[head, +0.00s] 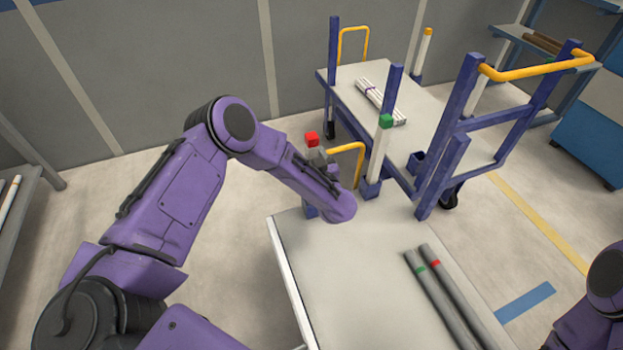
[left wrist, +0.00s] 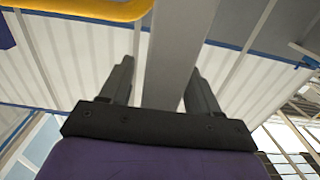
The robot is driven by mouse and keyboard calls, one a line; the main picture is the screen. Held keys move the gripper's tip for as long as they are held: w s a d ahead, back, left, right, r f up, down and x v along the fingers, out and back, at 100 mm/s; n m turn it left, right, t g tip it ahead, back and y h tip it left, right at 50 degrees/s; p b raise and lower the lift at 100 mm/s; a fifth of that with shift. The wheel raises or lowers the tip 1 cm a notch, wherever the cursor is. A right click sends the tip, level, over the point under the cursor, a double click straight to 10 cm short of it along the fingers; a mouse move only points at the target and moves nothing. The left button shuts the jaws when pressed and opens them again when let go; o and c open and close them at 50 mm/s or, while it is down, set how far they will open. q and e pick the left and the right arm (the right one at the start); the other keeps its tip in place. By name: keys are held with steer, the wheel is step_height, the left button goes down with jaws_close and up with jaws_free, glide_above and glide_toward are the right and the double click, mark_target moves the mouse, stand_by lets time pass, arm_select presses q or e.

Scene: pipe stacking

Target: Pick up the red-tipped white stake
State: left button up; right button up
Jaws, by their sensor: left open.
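The red-tipped white stake (head: 311,139) stands upright at the far left corner of the near table, its red cap showing above my left gripper. My left gripper (head: 319,158) is at the stake just below the cap, and my wrist hides most of the shaft in the head view. In the left wrist view, the pale stake shaft (left wrist: 176,55) passes between the two open fingers of the left gripper (left wrist: 160,78), with gaps visible beside it. My right gripper is out of view; only part of my right arm shows at the right edge.
A green-tipped white stake (head: 379,152) stands to the right, with a yellow handle (head: 347,148) between. Two grey pipes (head: 440,290) lie on the near table (head: 330,275). A blue-framed cart (head: 352,78) behind carries white pipes (head: 381,101). The near table's left half is clear.

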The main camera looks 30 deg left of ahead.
arm_select(q)
steer(key=shift+d, duration=0.1)
steer(key=shift+c, duration=0.3)
jaws_close()
arm_select(e)
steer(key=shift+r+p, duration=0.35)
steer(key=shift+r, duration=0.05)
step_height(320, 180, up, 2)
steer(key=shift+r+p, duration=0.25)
steer(key=shift+p, duration=1)
arm_select(q)
step_height(320, 180, up, 20)
steer(key=p, duration=0.7)
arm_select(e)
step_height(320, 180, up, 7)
